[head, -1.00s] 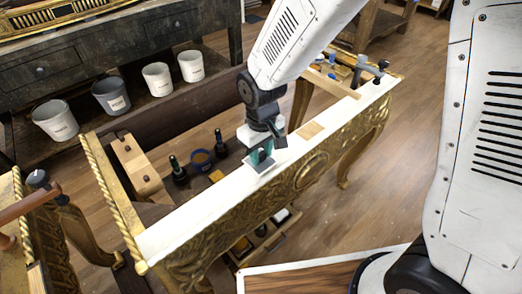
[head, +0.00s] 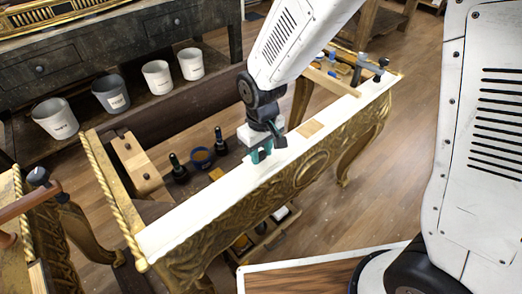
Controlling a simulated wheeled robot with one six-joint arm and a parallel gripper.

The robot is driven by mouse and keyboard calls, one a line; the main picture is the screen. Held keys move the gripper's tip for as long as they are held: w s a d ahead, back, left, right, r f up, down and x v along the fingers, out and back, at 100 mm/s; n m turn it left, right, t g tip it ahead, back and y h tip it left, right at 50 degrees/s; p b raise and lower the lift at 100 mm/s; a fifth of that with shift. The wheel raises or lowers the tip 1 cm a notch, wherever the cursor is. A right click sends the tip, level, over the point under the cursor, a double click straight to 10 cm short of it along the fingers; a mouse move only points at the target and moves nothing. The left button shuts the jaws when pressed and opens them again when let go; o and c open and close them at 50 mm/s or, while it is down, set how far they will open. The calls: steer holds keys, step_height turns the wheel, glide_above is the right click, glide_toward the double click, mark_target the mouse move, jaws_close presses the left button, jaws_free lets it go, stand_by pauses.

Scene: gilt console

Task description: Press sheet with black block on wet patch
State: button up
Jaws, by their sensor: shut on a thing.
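My gripper (head: 262,154) has teal fingers and points down over the middle of the white top of the gilt console (head: 205,203). It is shut on a small dark thing that looks like the black block, mostly hidden between and behind the fingers. The fingertips are at or just above the white surface; I cannot tell whether they touch. I cannot make out the sheet or a wet patch apart from the white surface below the gripper. A tan rectangle (head: 310,128) lies on the top, just right of the gripper.
Dark bottles (head: 178,168), a blue-rimmed bowl (head: 201,158) and a wooden block (head: 137,165) stand behind the white top. Several tools (head: 358,68) sit at its far right end. White buckets (head: 157,77) line a shelf behind. The white top's left part is clear.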

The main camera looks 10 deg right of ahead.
stand_by(0.4)
steer(key=shift+r, duration=3.45)
